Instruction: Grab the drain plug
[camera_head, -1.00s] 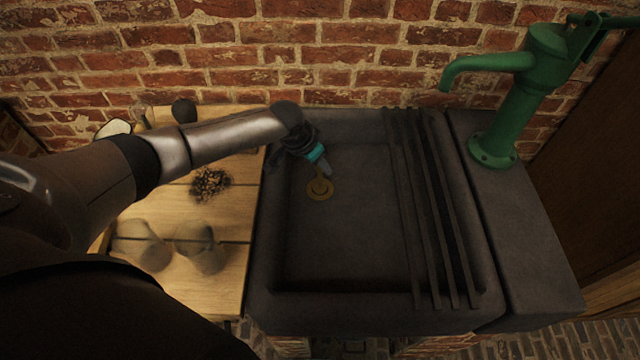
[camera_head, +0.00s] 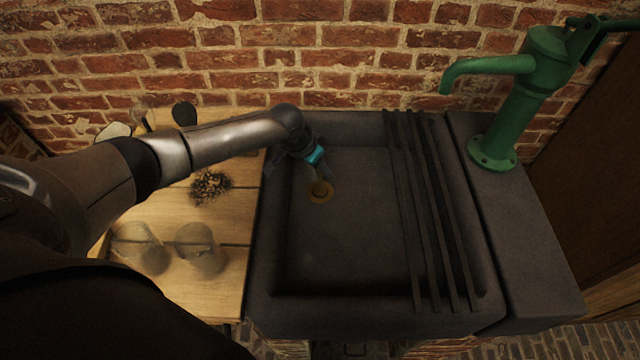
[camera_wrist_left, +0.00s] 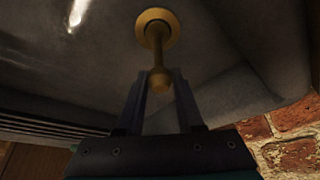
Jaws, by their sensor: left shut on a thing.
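The drain plug (camera_head: 321,187) is brass-coloured and sits at a round brass drain ring (camera_head: 314,198) in the floor of the dark stone sink (camera_head: 350,240). In the left wrist view the plug's knob (camera_wrist_left: 159,80) is between my fingertips, with a thin stem running from it to a round brass disc. My left gripper (camera_head: 322,178) reaches down into the sink and is shut on the plug; it also shows in the left wrist view (camera_wrist_left: 160,78). I cannot tell whether the plug is seated or slightly raised. My right gripper is not in view.
A green hand pump (camera_head: 520,100) stands at the right with its spout toward the sink. Dark bars (camera_head: 430,200) cross the sink's right side. A wooden table (camera_head: 190,285) at the left holds two clear jars (camera_head: 199,247) and a dark pile (camera_head: 210,187). A brick wall rises behind.

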